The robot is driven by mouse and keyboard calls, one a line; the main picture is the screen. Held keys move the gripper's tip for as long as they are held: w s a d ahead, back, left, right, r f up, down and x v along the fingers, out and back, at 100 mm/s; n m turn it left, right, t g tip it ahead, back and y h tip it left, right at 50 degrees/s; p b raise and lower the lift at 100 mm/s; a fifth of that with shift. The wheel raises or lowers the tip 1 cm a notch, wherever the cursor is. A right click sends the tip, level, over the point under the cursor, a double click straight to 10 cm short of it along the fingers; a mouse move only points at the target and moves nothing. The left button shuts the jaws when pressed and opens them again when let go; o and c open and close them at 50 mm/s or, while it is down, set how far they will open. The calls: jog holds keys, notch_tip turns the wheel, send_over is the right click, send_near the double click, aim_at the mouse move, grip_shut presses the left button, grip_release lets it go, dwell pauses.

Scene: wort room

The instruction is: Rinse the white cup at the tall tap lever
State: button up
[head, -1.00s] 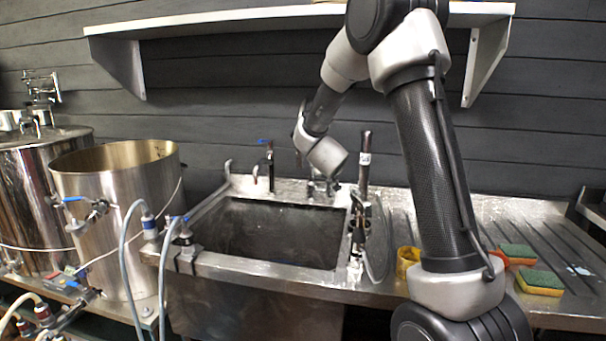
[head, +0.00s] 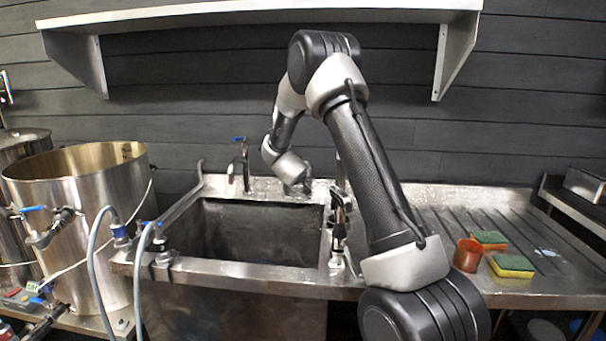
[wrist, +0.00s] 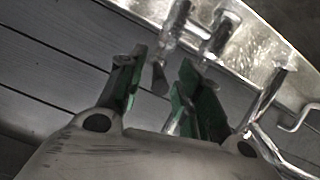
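No white cup shows in either view. My gripper (head: 303,188) is at the back rim of the steel sink (head: 230,270), low beside the taps. In the wrist view its two green-padded fingers (wrist: 163,90) are apart, with nothing visibly held. A metal tap with a dark tip (wrist: 160,78) shows in the gap beyond them; I cannot tell if they touch. A shorter tap with a blue lever (head: 241,160) stands at the back left.
A steel kettle (head: 85,205) with hoses stands at left. A white shelf (head: 270,22) hangs above. The sink basin (head: 255,230) looks empty.

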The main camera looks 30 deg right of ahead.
grip_shut()
jog(key=shift+d, duration=0.1)
jog(key=shift+s+d+n+t+y, duration=0.35)
jog(key=shift+d+n+y, duration=0.2)
jog(key=shift+n+y, duration=0.25)
jog(key=shift+s+d+n+t+y, duration=0.25)
jog(key=shift+d+n+t+y, duration=0.25)
jog(key=shift+n+y, duration=0.25)
grip_release()
